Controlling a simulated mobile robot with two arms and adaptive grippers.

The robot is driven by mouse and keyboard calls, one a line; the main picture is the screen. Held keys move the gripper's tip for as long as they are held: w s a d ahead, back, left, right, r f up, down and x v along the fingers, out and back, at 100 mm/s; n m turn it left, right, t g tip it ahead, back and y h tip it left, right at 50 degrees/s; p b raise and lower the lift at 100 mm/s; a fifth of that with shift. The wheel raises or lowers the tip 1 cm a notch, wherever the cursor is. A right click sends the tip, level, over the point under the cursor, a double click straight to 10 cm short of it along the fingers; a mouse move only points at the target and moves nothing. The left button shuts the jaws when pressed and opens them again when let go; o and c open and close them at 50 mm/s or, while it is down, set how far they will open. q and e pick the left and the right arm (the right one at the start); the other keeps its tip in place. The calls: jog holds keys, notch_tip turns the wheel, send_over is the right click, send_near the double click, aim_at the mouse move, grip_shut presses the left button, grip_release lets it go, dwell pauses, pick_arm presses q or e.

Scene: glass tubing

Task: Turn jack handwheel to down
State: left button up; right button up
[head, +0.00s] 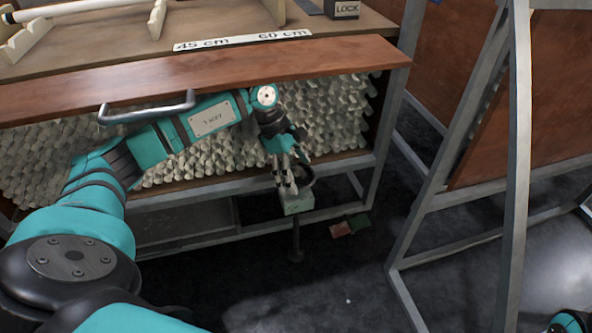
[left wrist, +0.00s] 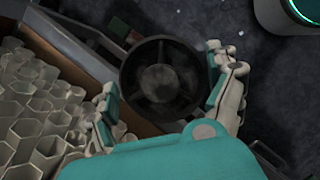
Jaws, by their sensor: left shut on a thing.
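The jack handwheel (left wrist: 160,80) is a dark spoked wheel, seen nearly face-on in the left wrist view. My left gripper (left wrist: 168,92) has one finger on each side of it and is shut on its rim. In the head view, my left gripper (head: 290,186) points down at the wheel, whose dark rim (head: 308,178) shows partly behind the fingers. Below it is a pale green block (head: 298,206) of the jack, above a dark post (head: 296,240) that goes down to the floor.
A wooden bench holding stacked glass tubes (head: 330,105) stands just behind the jack, with a grey metal frame (head: 370,195). Another metal frame (head: 515,180) stands on the right. A red piece (head: 341,229) and a green piece (head: 359,222) lie on the floor. Floor in front looks clear.

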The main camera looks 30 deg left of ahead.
pick_arm(q)
jog(key=o, duration=0.9)
